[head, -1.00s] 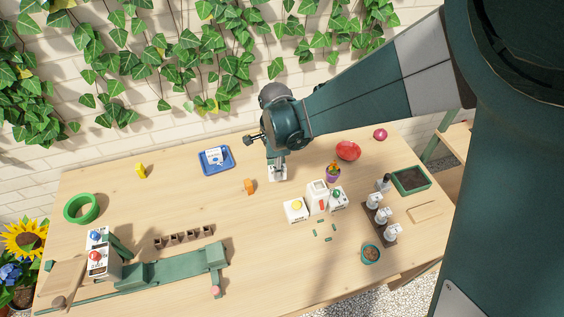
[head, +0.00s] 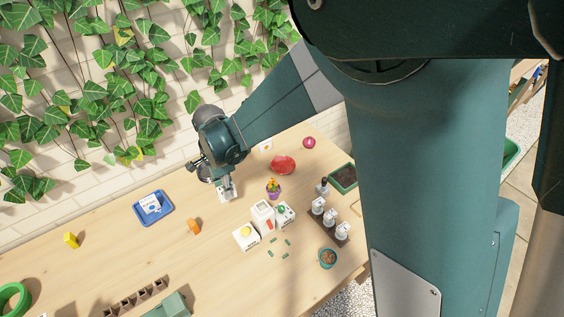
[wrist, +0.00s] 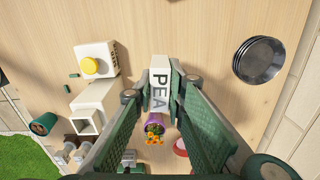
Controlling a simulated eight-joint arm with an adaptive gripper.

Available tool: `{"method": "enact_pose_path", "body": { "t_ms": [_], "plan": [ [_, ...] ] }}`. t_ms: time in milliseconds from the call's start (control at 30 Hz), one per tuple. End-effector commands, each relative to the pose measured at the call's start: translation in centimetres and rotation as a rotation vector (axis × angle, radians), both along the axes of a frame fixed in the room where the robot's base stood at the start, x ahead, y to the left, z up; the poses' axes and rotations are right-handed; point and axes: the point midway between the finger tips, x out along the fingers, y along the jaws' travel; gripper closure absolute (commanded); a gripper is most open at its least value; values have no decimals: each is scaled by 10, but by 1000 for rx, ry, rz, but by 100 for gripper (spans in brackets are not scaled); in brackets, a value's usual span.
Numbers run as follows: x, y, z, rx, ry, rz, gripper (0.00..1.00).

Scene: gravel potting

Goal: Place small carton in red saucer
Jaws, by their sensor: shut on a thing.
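My gripper (head: 227,187) is shut on a small white carton (wrist: 159,83) with "PEA" lettering, its two green fingers on either side of it in the wrist view. In the head view the carton (head: 225,196) is mostly hidden by the gripper. I cannot tell whether it touches the table. The red saucer (head: 284,165) lies on the table right of my gripper and a little farther back, apart from the carton. A part of its red surface shows low in the wrist view (wrist: 180,147), partly hidden by a finger.
Round dark dishes (wrist: 259,60) are close by in the wrist view. A blue tray (head: 152,208) and an orange object (head: 194,227) lie to the left, with bare table between.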

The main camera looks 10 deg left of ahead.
Motion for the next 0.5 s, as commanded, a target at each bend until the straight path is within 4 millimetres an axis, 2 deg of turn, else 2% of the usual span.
{"method": "enact_pose_path", "body": {
  "t_ms": [33,267,500],
  "plan": [
    [14,-5,1,0,0,-1,98],
    [76,-30,3,0,0,21,98],
    [140,-65,5,0,0,45,98]
  ]
}}
